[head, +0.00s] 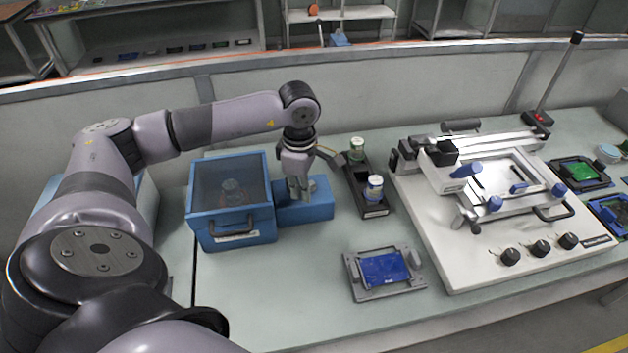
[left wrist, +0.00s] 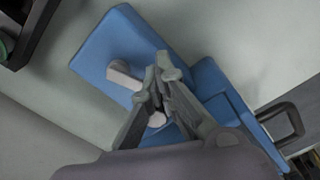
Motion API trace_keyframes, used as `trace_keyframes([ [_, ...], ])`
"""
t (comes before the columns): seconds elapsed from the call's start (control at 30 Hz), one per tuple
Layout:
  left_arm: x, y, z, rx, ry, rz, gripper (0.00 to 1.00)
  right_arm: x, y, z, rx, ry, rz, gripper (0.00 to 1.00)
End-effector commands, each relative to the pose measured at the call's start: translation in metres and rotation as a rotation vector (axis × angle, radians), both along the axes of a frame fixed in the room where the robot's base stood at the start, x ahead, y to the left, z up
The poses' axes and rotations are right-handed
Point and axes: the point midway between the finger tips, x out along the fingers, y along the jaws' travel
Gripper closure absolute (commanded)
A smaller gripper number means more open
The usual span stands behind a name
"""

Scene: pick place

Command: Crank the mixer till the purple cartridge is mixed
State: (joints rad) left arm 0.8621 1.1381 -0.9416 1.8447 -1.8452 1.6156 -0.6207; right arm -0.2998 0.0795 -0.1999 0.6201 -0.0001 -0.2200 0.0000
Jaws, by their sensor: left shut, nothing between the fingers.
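The mixer is a blue box (head: 232,228) with a dark see-through lid and a lower blue housing (head: 318,205) on its right side. Something round shows dimly inside the box under the lid; I cannot make out a purple cartridge. My left gripper (head: 298,194) points down at the housing, its fingers shut with nothing between them. In the left wrist view the shut fingers (left wrist: 168,78) are over the blue housing (left wrist: 115,40). A pale crank arm (left wrist: 124,75) shows beside them, partly hidden; contact is unclear. My right gripper is not in view.
A black rack (head: 372,208) with two white-labelled cartridges stands right of the housing. A fixture with a blue circuit board (head: 384,268) lies in front. A large white printer-like machine (head: 470,260) fills the right side. Bare table lies in front of the mixer.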

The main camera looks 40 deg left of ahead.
Motion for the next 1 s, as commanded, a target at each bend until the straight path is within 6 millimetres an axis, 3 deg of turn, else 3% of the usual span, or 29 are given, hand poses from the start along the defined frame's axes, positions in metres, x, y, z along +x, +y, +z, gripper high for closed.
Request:
trace_keyframes([
  [0.8,0.000,0.000,0.064,0.000,-0.001,0.000,1.00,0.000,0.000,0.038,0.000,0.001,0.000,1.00],
  [1.0,0.000,0.000,0.070,0.000,0.000,0.000,1.00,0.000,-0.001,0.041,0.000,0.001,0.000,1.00],
])
